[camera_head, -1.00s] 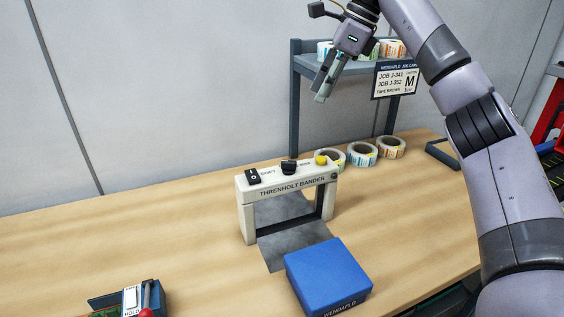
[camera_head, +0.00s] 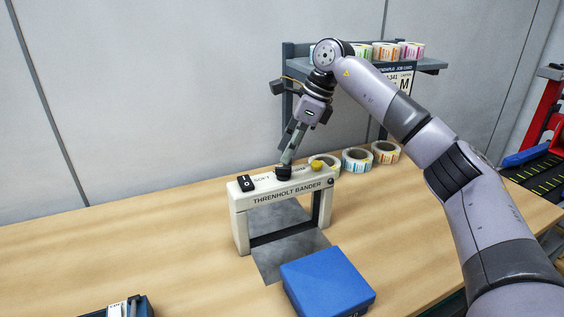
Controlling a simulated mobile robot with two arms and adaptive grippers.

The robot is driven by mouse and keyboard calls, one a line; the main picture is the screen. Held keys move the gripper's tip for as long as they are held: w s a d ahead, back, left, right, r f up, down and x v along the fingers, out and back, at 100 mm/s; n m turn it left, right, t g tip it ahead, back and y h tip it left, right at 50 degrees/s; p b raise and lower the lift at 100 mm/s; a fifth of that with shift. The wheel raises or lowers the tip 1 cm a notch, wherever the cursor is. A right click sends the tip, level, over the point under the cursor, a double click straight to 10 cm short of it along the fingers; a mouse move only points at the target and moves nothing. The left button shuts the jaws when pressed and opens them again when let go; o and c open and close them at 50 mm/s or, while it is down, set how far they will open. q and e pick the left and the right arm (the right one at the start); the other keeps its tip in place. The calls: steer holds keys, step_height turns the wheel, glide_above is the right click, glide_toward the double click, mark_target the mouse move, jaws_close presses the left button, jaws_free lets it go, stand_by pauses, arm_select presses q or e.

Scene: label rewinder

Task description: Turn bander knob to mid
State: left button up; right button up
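The Threnholt Bander (camera_head: 290,197), a cream arch-shaped machine, stands on the wooden table. Its black knob (camera_head: 283,173) sits on top, between a "SOFT" label on its left and a partly hidden label on its right. The knob's pointer direction is too small to tell. My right gripper (camera_head: 287,161) points down from above, with its fingertips right at the top of the knob. Whether the fingers touch or straddle it, and how far apart they are, I cannot tell. My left gripper is not in view.
A black switch (camera_head: 245,183) and a yellow button (camera_head: 316,167) flank the knob on the bander. A blue box (camera_head: 327,281) stands in front. Label rolls (camera_head: 356,160) and a grey shelf (camera_head: 433,67) are behind. The table's left side is mostly clear.

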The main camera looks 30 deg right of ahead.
mark_target(280, 166)
steer(key=shift+x, duration=2.1)
jaws_close()
